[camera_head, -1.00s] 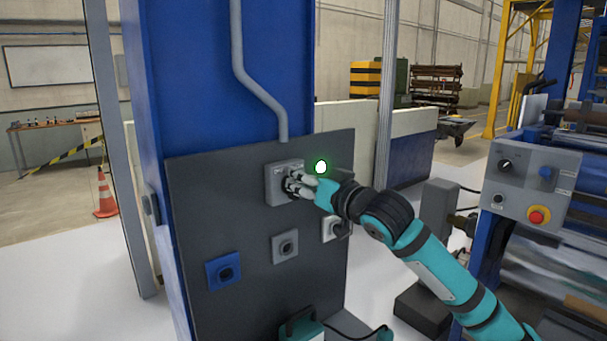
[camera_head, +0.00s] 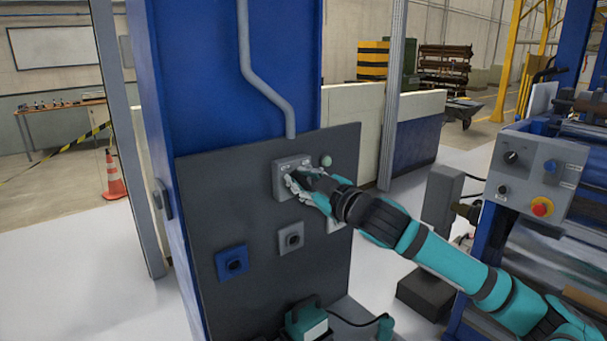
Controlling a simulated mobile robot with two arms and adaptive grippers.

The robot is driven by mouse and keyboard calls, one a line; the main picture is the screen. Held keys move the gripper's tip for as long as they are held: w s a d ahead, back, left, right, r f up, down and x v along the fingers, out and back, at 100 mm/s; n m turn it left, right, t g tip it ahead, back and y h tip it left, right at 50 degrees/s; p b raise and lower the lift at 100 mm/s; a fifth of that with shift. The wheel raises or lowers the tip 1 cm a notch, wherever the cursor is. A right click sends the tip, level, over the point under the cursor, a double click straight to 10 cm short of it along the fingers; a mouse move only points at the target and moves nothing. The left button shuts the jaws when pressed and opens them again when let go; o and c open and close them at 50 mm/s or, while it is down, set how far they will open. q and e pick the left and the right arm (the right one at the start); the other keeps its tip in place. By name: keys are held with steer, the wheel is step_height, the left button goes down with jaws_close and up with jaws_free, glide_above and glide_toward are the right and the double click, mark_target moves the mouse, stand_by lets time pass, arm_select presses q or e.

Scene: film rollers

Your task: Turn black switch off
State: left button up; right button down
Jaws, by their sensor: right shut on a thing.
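The grey switch box (camera_head: 279,180) is at the upper part of the dark panel (camera_head: 210,195). Its black switch (camera_head: 293,174) is mostly hidden by my fingers. My right gripper (camera_head: 298,184) reaches in from the right and is shut on the black switch, close against the front of the box. The round lamp (camera_head: 326,161) beside the box is a dull green and not lit. My left gripper is not in view.
Lower on the panel are a blue socket (camera_head: 231,262) and a grey socket (camera_head: 291,239); another fitting is partly behind my right arm. A control box (camera_head: 525,178) with a red-and-yellow button stands at the right.

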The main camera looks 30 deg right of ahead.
steer(key=shift+a+n, duration=0.1)
steer(key=shift+n, duration=0.7)
steer(key=shift+f, duration=0.1)
steer(key=c, duration=1.2)
jaws_free()
steer(key=shift+c, duration=0.2)
steer(key=shift+s, duration=0.15)
steer(key=shift+s+f, duration=0.1)
steer(key=shift+s, duration=0.6)
steer(key=s, duration=1)
steer(key=shift+s+d, duration=0.2)
steer(key=shift+d, duration=0.25)
